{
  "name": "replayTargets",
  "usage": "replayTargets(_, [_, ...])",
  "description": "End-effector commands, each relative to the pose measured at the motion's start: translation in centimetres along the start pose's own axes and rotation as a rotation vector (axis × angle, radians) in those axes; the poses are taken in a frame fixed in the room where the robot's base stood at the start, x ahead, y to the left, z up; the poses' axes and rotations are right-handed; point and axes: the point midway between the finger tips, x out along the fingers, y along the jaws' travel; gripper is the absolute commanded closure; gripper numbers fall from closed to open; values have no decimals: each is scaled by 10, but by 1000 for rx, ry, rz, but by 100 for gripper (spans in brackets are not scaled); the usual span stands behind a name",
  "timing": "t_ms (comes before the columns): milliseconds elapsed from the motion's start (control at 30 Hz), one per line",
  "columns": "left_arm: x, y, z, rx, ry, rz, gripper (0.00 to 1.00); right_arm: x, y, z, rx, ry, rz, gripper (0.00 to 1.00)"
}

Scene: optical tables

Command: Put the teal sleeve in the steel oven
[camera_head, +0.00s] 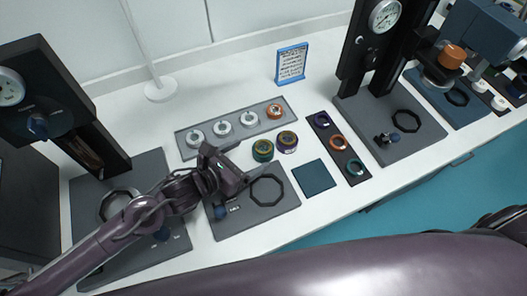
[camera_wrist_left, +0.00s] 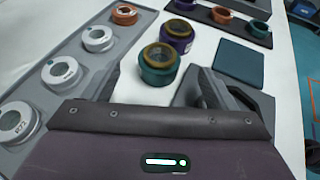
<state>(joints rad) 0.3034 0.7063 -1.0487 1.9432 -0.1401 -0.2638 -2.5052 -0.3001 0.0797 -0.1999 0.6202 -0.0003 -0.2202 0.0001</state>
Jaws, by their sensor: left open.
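A short teal cylinder (camera_head: 262,151) with a brass-rimmed dark top stands upright on the white table, close beside a similar purple one (camera_head: 287,142). A smaller teal ring (camera_head: 355,168) lies on a dark strip; I cannot tell which of the two teal pieces is called the sleeve. My left gripper (camera_head: 243,161) is open and low, just short of the teal cylinder. In the left wrist view the teal cylinder (camera_wrist_left: 158,67) shows beyond and between the two spread fingers. Dark stands with gauges are at left and right (camera_head: 374,55); I cannot tell which is the steel oven. My right gripper is not in view.
A grey tray (camera_head: 236,117) of white pieces and an orange one lies behind. A teal square pad (camera_head: 314,177) and dark strip (camera_head: 329,132) are to the right. A blue machine (camera_head: 480,35) stands far right.

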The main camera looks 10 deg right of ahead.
Motion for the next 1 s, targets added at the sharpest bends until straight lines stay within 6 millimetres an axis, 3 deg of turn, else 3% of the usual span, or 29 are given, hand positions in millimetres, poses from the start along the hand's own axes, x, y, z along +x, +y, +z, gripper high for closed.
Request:
replayTargets(300, [44,0,0,1,-2,0,21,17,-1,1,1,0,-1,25])
replayTargets(600, [47,0,0,1,0,0,21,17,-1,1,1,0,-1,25])
replayTargets(1000, [47,0,0,1,1,0,73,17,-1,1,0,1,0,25])
